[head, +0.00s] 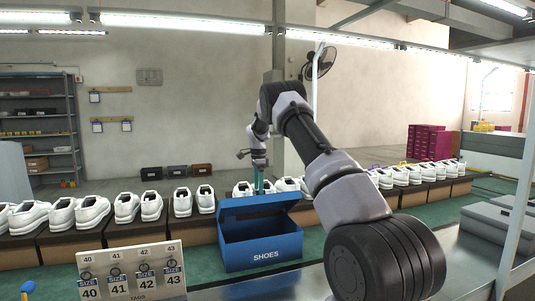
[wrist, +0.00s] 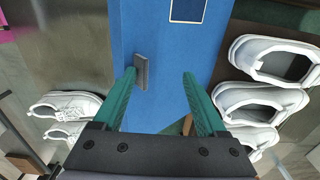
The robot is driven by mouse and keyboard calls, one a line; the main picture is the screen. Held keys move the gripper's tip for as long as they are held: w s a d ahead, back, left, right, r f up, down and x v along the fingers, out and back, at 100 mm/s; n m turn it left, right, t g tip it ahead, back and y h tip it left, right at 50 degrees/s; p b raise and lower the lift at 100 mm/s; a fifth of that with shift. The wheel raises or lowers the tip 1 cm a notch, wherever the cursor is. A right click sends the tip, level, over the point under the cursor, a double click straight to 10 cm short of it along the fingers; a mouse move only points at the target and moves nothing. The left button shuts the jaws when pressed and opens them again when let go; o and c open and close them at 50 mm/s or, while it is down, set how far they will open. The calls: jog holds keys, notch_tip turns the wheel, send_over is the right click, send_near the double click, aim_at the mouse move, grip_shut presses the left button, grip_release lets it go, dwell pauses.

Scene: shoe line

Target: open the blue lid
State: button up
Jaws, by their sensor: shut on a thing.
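The blue shoe box (head: 262,250), marked SHOES, stands on the green surface with its dark inside showing. Its blue lid (head: 245,208) is raised along the back of the box, tilted up. My gripper (head: 259,184) is at the lid's upper edge, with teal fingers pointing down. In the wrist view, the blue lid (wrist: 165,45) runs between and beyond the fingers of my gripper (wrist: 159,74), which is shut on it. A grey tab (wrist: 140,72) on the lid sits beside the left finger. The exact contact is hard to see.
White shoes (head: 128,207) stand in pairs on brown boxes to both sides and behind the blue box. A size sign (head: 132,272) stands at the front left. Grey boxes (head: 497,222) lie on the right. White shoes (wrist: 262,100) are close to the right finger.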

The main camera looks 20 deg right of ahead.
aim_at(262, 198)
jog(key=s+f, duration=0.2)
jog(key=f, duration=0.1)
jog(key=s+f, duration=0.3)
jog(key=shift+s+a+f, duration=0.1)
jog(key=shift+s+f, duration=0.1)
jog(key=shift+s, duration=0.1)
jog(key=s+f, duration=0.4)
jog(key=f, duration=0.5)
notch_tip(262, 198, up, 17)
jog(key=s+n, duration=0.1)
jog(key=s+a+r+n+t, duration=0.1)
jog(key=s+a+r+n, duration=0.1)
jog(key=s+r, duration=0.4)
jog(key=s+a+r+n+t, duration=0.2)
jog(key=s+r, duration=0.5)
jog(key=r, duration=0.4)
jog(key=shift+n+y, duration=0.4)
jog(key=shift+n, duration=0.2)
jog(key=shift+o, duration=0.3)
